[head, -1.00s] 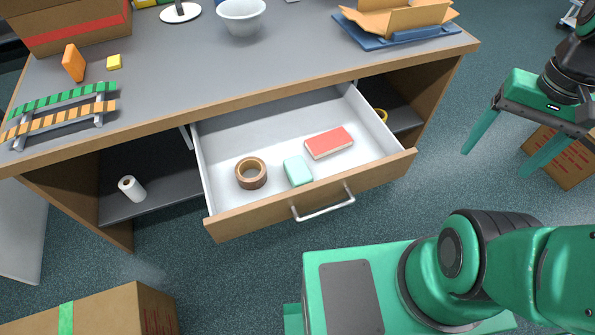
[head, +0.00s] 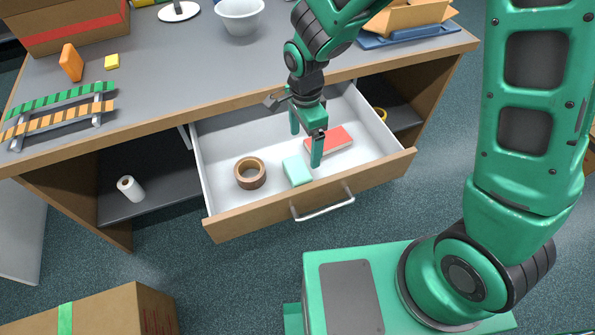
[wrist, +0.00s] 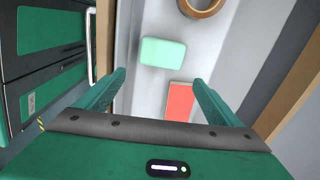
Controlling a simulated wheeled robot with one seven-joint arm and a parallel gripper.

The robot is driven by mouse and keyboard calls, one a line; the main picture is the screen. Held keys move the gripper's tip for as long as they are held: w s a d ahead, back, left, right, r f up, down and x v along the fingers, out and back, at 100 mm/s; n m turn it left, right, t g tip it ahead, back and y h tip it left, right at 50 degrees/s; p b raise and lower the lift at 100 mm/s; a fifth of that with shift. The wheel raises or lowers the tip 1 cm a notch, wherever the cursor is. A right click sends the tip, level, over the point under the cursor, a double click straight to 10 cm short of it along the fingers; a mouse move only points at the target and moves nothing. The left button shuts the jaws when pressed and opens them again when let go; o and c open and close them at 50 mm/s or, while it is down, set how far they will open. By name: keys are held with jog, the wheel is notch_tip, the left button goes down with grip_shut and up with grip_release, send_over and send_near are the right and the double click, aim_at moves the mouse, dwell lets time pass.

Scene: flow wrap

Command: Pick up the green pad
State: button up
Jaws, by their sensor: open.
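The green pad (head: 297,171), a small mint-green block, lies flat in the open drawer (head: 232,225) near its front wall. It also shows in the wrist view (wrist: 162,52), ahead of the fingers and a little left of centre. My gripper (head: 306,143) is open and empty above the drawer, with its fingers pointing down. In the head view its near finger is beside the pad's upper right. In the wrist view the fingers (wrist: 158,85) stand apart, and the pad is not between them.
A red book-like block (head: 338,140) lies right of the pad, partly behind a finger. A brown tape roll (head: 250,173) lies left of it. The drawer walls and handle (head: 325,205) bound the space. The desk top (head: 180,75) overhangs the drawer's back.

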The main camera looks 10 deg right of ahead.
jog(key=shift+s+a+f, duration=0.25)
jog(key=shift+a+f, duration=0.6)
jog(key=shift+a, duration=0.1)
send_over(297, 168)
notch_tip(297, 168, down, 4)
jog(key=shift+f, duration=3.1)
jog(key=shift+c, duration=0.4)
jog(key=c, duration=0.7)
